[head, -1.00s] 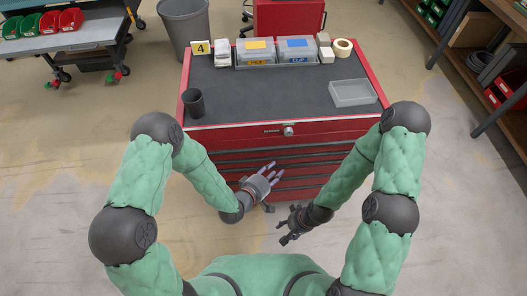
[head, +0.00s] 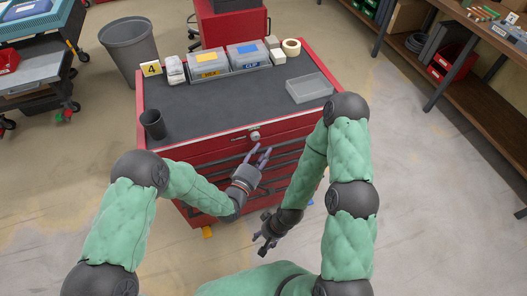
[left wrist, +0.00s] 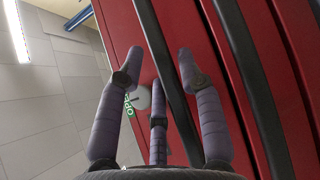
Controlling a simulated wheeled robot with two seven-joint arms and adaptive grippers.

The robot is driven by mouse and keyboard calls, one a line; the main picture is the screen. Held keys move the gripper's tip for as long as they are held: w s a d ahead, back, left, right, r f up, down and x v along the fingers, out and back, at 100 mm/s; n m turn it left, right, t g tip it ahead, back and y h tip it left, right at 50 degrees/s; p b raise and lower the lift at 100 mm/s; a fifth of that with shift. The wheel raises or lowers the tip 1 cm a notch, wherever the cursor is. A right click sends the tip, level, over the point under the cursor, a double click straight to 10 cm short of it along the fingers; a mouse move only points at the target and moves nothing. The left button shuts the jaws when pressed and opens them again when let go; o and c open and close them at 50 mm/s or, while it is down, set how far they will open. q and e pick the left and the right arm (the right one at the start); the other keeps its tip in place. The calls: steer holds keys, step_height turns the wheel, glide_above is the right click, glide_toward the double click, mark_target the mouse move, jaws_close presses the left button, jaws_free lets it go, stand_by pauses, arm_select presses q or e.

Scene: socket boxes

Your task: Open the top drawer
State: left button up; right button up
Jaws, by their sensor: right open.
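The red tool cabinet's top drawer (head: 210,147) is closed, with a round silver lock (head: 254,135) on its front and a dark handle rail (head: 215,158) along it. My left gripper (head: 259,154) is raised at the drawer front, just below the lock. In the left wrist view its purple fingers (left wrist: 160,62) are spread apart, with a dark rail (left wrist: 157,35) running between the tips; contact cannot be told. The lock (left wrist: 141,98) shows partly behind the fingers. My right gripper (head: 263,240) is open and empty, lower, in front of the cabinet.
On the cabinet top stand a dark cup (head: 153,124), a number 4 sign (head: 151,69), labelled bins (head: 208,64), a tape roll (head: 291,46) and a clear tray (head: 309,88). A grey trash bin (head: 129,50) stands behind left. Floor at right is clear.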

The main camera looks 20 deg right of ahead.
arm_select(q)
steer(key=shift+x, duration=0.9)
jaws_close()
steer(key=shift+s, duration=0.1)
